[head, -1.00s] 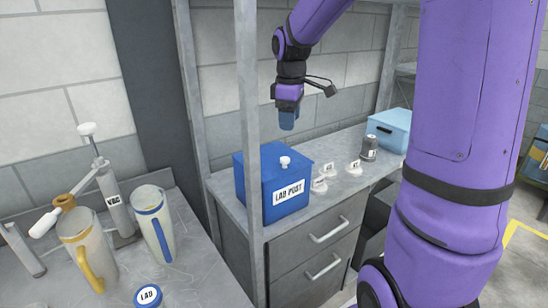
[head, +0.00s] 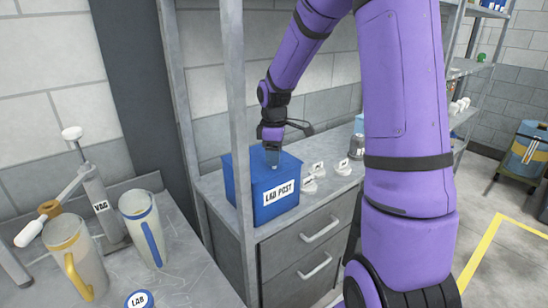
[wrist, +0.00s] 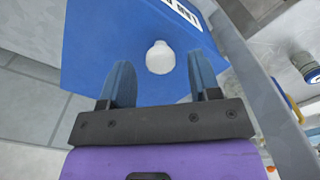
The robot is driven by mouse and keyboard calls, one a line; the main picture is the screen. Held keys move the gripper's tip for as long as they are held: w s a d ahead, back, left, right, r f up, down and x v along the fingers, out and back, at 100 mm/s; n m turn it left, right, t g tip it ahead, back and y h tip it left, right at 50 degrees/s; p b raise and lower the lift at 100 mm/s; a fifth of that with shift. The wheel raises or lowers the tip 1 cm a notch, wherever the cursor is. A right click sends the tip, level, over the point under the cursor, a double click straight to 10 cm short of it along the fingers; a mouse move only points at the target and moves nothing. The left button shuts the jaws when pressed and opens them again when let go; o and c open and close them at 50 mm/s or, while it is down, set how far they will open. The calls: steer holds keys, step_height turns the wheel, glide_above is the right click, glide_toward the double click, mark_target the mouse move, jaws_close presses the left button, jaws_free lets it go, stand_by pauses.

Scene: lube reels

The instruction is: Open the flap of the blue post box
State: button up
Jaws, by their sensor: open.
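The blue post box (head: 274,205) with a "LAB POST" label stands on the grey counter behind a shelf upright. Its blue top (wrist: 110,35) fills much of the wrist view. A white knob (wrist: 160,57) stands on that top; in the head view my gripper hides it. My gripper (head: 273,160) points down just above the box top. In the wrist view its two blue fingers (wrist: 160,75) are apart, with the knob showing between and a little beyond their tips. I cannot tell whether either finger touches the knob. The flap looks closed.
A grey metal upright (head: 236,130) stands close in front of the box's left side. Small white labelled items (head: 312,178) and a grey canister (head: 356,146) stand right of the box. Jugs (head: 142,228) stand on the left bench.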

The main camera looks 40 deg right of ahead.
steer(key=shift+f, duration=0.65)
